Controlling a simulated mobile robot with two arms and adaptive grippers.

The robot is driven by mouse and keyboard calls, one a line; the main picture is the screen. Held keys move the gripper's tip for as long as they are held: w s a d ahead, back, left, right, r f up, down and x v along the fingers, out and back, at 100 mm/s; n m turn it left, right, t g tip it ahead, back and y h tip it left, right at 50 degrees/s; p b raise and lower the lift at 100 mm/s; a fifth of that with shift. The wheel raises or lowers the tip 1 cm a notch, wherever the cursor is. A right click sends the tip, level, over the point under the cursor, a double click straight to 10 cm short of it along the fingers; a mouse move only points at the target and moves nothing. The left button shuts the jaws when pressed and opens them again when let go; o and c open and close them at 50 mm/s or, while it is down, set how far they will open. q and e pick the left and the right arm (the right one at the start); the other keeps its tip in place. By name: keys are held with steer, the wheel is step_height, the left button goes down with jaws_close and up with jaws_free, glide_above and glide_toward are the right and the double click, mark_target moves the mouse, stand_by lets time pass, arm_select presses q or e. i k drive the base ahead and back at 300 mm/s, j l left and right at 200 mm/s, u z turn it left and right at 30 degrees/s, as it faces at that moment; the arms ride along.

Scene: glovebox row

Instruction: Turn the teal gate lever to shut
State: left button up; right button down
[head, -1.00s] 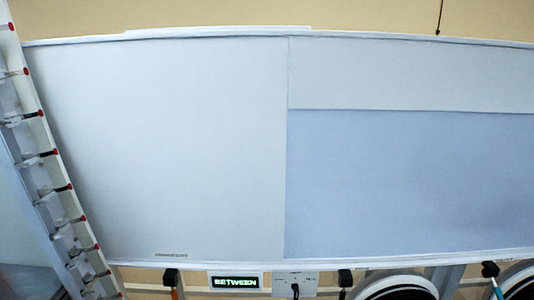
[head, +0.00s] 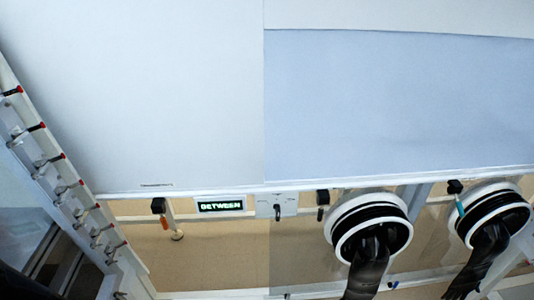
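The teal gate lever (head: 461,208) is a short teal handle hanging from a black block (head: 455,187) at the right, below the box's bottom edge. It points down and leans slightly right, close to the left rim of the right glove port. A small display (head: 220,206) at lower middle reads "BETWEEN" in green letters. Neither of my grippers is in view.
Two white round ports (head: 343,243) (head: 463,226) with hanging black gloves are at lower right. An orange lever (head: 163,222), a switch plate (head: 277,206) and a black block (head: 322,197) line the same edge. A slanted rail (head: 62,190) with red-tipped valves is at left.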

mark_target(459, 208)
steer(key=i+l+z, duration=0.15)
steer(key=z, duration=0.25)
steer(key=i+l+z, duration=0.15)
steer(key=l+z, duration=0.2)
steer(key=i+l+z, duration=0.1)
steer(key=z, duration=0.3)
steer(key=i+z, duration=0.35)
